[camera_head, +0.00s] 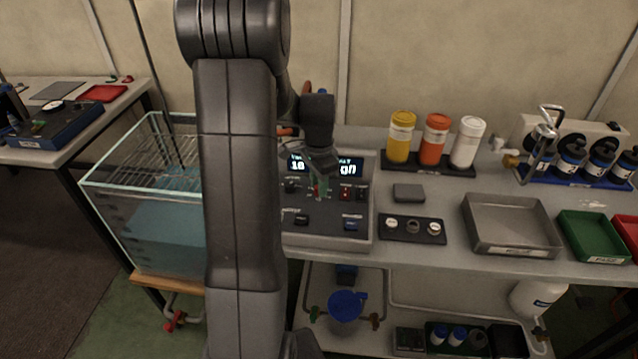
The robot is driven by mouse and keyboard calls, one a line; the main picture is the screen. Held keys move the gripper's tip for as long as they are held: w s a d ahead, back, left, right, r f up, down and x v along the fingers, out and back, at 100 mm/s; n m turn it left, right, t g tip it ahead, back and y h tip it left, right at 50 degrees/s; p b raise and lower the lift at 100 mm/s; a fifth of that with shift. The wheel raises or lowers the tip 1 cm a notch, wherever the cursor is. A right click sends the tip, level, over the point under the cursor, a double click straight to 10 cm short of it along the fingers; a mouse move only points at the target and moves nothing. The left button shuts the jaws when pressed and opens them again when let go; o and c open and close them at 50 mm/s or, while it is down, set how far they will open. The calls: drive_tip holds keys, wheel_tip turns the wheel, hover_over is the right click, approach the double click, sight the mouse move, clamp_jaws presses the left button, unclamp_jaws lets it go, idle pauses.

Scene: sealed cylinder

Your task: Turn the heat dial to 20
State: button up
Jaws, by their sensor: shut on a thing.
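My arm stands across the left-middle of the head view and hides the left part of the grey control console (360,238). My gripper (321,186) points down at the console face, just below its lit display (345,167). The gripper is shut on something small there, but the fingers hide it. I cannot tell for certain that it is the heat dial, and no dial setting can be read. The display is partly covered by the gripper; its characters are only partly legible.
A glass water tank (150,215) stands left of the console. Yellow (401,138), orange (434,140) and white (467,143) bottles stand on a black tray at the right. A small knob plate (412,229) and a grey tray (511,226) lie right of the console.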

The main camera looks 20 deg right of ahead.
drive_tip(key=shift+r+m, duration=0.1)
drive_tip(key=shift+m, duration=0.3)
drive_tip(key=o, duration=1)
wheel_tip(320, 180, up, 14)
drive_tip(key=shift+f, duration=0.2)
wheel_tip(320, 180, down, 14)
drive_tip(key=shift+r, duration=0.1)
idle(0.7)
drive_tip(key=shift+r, duration=0.1)
